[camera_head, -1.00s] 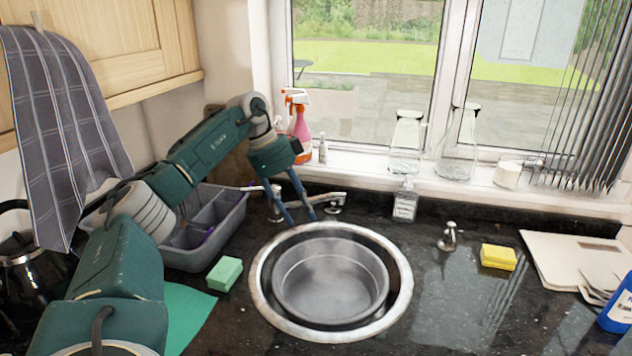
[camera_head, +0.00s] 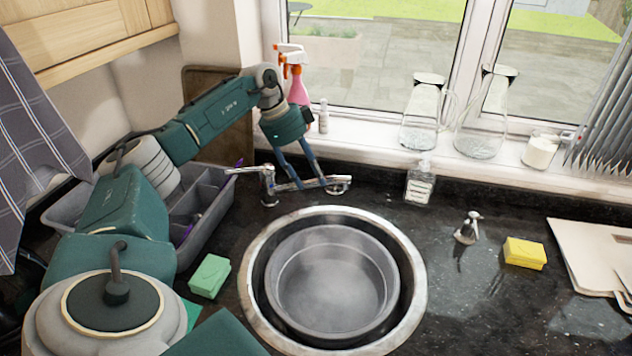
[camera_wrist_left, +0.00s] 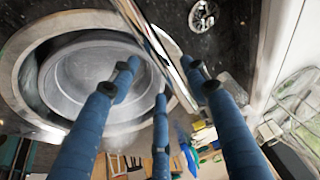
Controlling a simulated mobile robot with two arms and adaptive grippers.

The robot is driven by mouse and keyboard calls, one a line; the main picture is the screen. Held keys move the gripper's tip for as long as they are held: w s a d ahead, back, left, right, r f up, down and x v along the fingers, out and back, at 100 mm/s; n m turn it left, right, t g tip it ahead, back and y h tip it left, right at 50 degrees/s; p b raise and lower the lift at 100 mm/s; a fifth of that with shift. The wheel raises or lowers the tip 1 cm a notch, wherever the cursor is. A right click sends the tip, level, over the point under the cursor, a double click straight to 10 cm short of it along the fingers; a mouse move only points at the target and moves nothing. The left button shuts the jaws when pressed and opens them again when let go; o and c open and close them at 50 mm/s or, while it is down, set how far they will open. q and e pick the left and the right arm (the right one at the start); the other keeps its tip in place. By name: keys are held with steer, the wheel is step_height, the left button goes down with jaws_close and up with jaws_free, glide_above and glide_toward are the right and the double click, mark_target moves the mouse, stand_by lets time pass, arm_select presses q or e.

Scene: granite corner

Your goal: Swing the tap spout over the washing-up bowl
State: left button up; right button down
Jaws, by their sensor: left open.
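The chrome tap (camera_head: 267,188) stands behind the sink, with a lever pointing left. Its spout (camera_head: 309,184) points right, along the back of the counter and behind the bowl. The round grey washing-up bowl (camera_head: 330,280) sits empty in the round sink. My left gripper (camera_head: 311,182) is open, its blue fingers reaching down at the spout. In the left wrist view the spout (camera_wrist_left: 152,48) runs between the open fingers (camera_wrist_left: 160,80); I cannot tell if they touch it. The bowl (camera_wrist_left: 88,75) is beside them. My right gripper is not in view.
A grey rack (camera_head: 210,225) and a green sponge (camera_head: 209,276) lie left of the sink. A soap bottle (camera_head: 419,184), a small chrome fitting (camera_head: 467,230) and a yellow sponge (camera_head: 525,252) stand to the right. A spray bottle (camera_head: 297,80) and glass jugs line the sill.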

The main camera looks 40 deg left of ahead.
mark_target(315, 182)
arm_select(q)
steer(key=x, duration=0.3)
steer(key=shift+w+a+f+p, duration=0.1)
steer(key=shift+w+f+p, duration=0.1)
steer(key=shift+f+p, duration=0.15)
steer(key=shift+f, duration=0.3)
steer(key=c, duration=1)
jaws_close()
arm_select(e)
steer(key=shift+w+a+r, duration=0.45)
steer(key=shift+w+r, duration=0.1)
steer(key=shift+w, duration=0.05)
